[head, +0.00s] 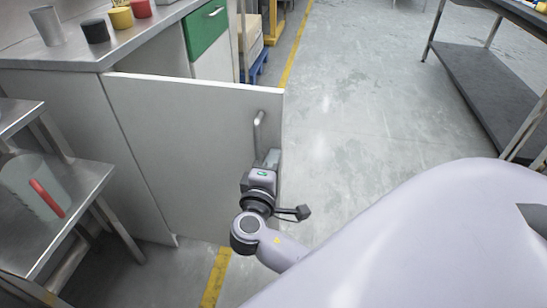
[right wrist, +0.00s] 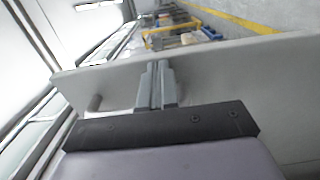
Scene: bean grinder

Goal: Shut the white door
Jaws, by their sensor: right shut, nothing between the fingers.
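The white door (head: 190,150) stands swung out from the counter cabinet in the head view, with its hinge side at the left. A metal bar handle (head: 258,130) is near its free edge at the right. My right gripper (head: 272,158) is shut and empty, at the door's face just below the handle. In the right wrist view the closed fingers (right wrist: 156,84) lie against or very near the door panel (right wrist: 225,75), with the handle (right wrist: 94,103) to their left. I cannot tell whether they touch. My left gripper is not in view.
A steel counter (head: 110,45) with several cups stands above the cabinet, which has a green drawer (head: 206,28). A metal shelf (head: 75,190) with a grey container (head: 30,185) is at the left. A dark metal table (head: 480,85) is at the right. The floor (head: 360,100) between is clear.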

